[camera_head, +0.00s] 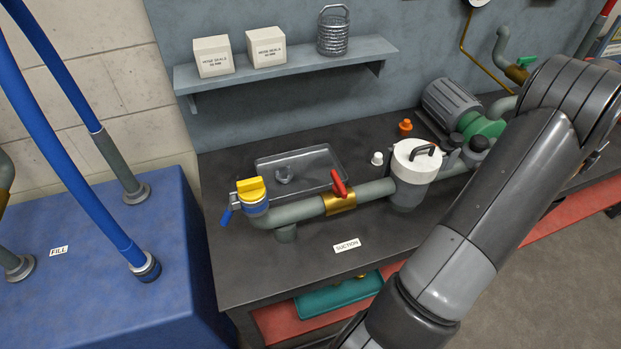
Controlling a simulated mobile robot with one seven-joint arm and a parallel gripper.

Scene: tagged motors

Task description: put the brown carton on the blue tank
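The blue tank (130,278) fills the lower left, a large block with a flat top and a "FILL" label. Pipe fittings and blue hoses rise from its top, with bare surface between them. I see no carton that is clearly brown. Two small off-white cartons stand on the wall shelf: a left one (213,57) and a right one (266,47), both with printed "HOSE SEALS" labels. My arm crosses the right side of the view, but my gripper is not visible.
The dark bench (300,262) carries a pipe with a red-handled valve (339,186), a white-lidded strainer (414,160), a motor pump (455,105) and a clear tray (330,160). A teal bin (330,298) sits below.

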